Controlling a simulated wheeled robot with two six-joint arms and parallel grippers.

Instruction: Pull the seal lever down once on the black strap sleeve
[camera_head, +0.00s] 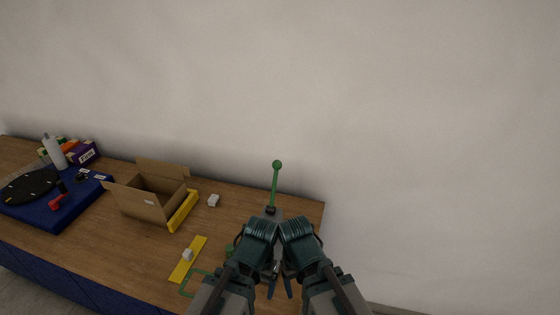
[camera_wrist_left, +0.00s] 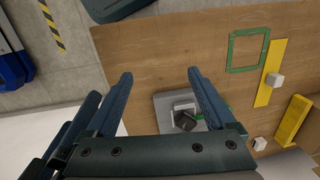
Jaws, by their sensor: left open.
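A green lever (camera_head: 275,185) with a round knob stands upright near the back right of the table, its lower end behind my arms in the head view. My left gripper (camera_head: 272,284) points down in front of it, apart from the lever. In the left wrist view my left gripper (camera_wrist_left: 160,74) is open and empty, above a grey plate (camera_wrist_left: 163,105). A dark block with a green part (camera_wrist_left: 186,119) shows on that plate, partly hidden by a finger; I cannot tell whether it is the strap sleeve. My right gripper (camera_head: 288,287) is close beside the left, its jaws unclear.
An open cardboard box (camera_head: 145,205) stands left on the wooden table (camera_head: 110,245), beside a yellow bar (camera_head: 183,211). A yellow strip (camera_head: 190,256) with a white block and a green square outline (camera_wrist_left: 248,50) lie nearer. A blue mat (camera_head: 35,212) is far left.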

